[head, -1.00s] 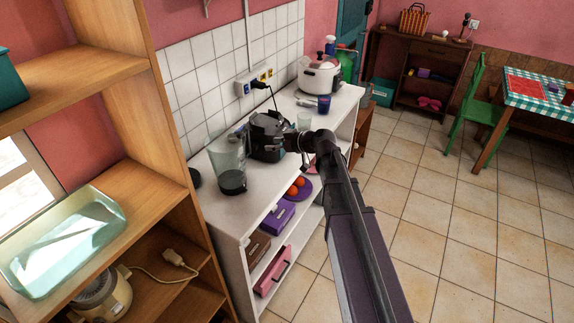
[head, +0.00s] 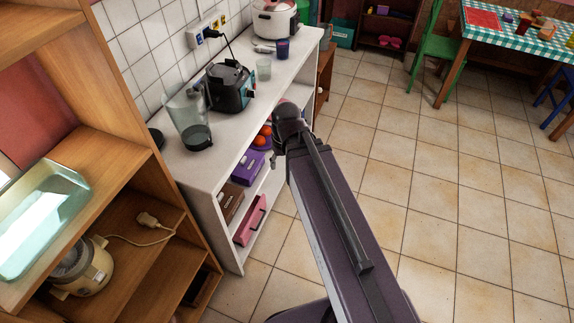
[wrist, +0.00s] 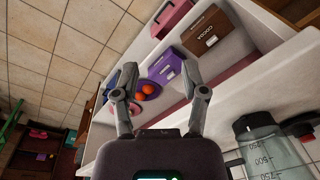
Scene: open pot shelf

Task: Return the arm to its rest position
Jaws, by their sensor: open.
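My gripper (wrist: 160,88) is open and empty in the wrist view, its two fingers spread apart. It points at the lower shelves of the white shelf unit (wrist: 108,130), with nothing between the fingertips. In the head view my arm reaches up from the bottom right, and its end is in front of the right side of the white shelf unit (head: 228,152), over the tiled floor.
A measuring jug (head: 190,122) and a black appliance base (head: 232,88) stand on the white top. A purple box (head: 247,168), brown box (head: 228,202) and pink bin (head: 250,220) sit below. A wooden shelf (head: 130,165) stands left. The tiled floor (head: 450,220) to the right is open.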

